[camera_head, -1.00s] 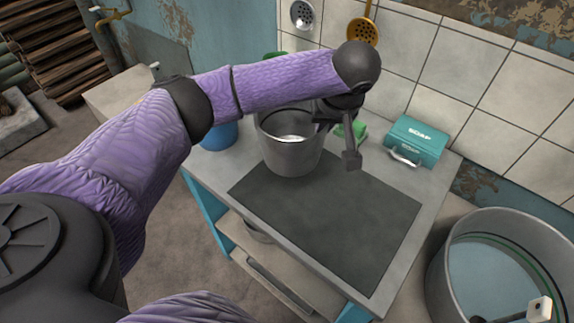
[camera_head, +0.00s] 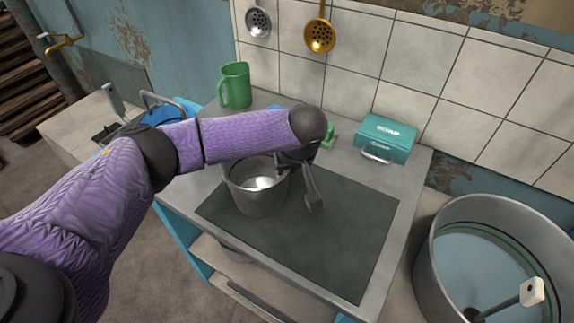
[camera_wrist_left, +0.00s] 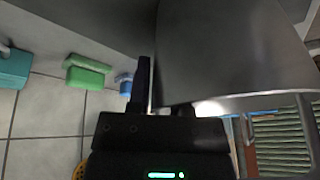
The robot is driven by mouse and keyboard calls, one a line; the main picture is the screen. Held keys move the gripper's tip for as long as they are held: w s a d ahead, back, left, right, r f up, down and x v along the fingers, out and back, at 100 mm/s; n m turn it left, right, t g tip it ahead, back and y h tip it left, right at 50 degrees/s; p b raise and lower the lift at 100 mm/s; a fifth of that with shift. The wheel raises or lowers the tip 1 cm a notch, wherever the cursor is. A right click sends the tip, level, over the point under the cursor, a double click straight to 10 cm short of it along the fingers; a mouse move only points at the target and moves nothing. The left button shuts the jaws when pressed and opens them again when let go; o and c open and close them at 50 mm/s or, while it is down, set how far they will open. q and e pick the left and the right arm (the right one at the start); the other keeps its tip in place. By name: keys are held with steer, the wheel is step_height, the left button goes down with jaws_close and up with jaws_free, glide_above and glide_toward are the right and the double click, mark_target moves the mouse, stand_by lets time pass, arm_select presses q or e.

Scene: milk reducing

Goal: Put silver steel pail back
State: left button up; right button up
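The silver steel pail (camera_head: 258,190) stands upright on the worktop, at the left end of the dark grey mat, with something bright inside it. My left gripper (camera_head: 298,186) is at the right side of its rim. One finger is at the rim and the other hangs outside, with a visible gap between that finger and the wall. In the left wrist view the pail's wall (camera_wrist_left: 230,50) fills the upper right, close beside one dark finger of my left gripper (camera_wrist_left: 163,80). The other finger is mostly hidden by the pail. My right gripper is not visible.
A green mug (camera_head: 235,85) stands behind the pail. A teal soap box (camera_head: 385,138) sits against the tiled wall. The dark mat (camera_head: 340,235) is clear to the right. A large metal vat (camera_head: 500,255) stands at right. Two ladles hang above.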

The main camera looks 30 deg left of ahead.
arm_select(q)
steer(key=shift+o, duration=0.5)
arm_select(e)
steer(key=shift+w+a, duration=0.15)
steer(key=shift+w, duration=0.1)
arm_select(q)
steer(key=shift+r, duration=0.1)
steer(key=p+v, duration=0.5)
steer(key=v, duration=0.7)
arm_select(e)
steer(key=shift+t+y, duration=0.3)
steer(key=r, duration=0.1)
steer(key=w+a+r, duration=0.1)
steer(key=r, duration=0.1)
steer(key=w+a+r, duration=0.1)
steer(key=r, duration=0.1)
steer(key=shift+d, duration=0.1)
